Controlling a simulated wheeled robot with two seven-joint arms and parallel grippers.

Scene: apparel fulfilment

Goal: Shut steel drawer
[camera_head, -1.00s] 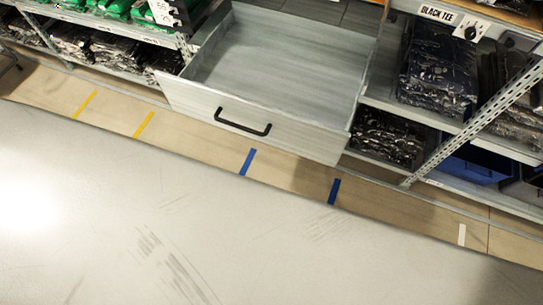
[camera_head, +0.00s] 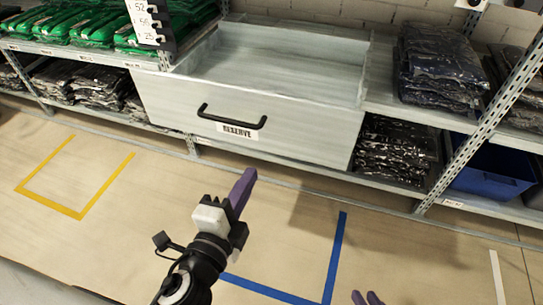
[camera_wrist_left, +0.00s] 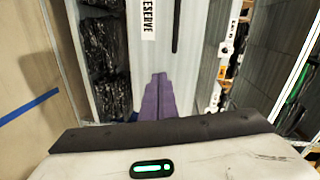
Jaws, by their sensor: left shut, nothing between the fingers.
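The steel drawer (camera_head: 290,137) stands pulled out from the shelving in the head view, its empty inside visible from above. Its front has a black bar handle (camera_head: 232,118) and a RESERVE label. My left gripper (camera_head: 243,190) is shut and empty, its purple fingers pointing up toward the drawer front from below in the picture. In the left wrist view the shut purple fingers (camera_wrist_left: 158,98) point at the drawer front (camera_wrist_left: 180,65), with the handle beyond and to the right; contact cannot be told. Only the purple fingertips of my right gripper (camera_head: 367,298) show at the bottom edge, apart.
Green packs (camera_head: 90,30) and dark packs (camera_head: 85,85) lie on shelves left of the drawer. Dark packs (camera_head: 437,65) and a blue bin (camera_head: 492,170) are to the right, behind a perforated post (camera_head: 470,155). The floor before the drawer is clear, with yellow and blue tape.

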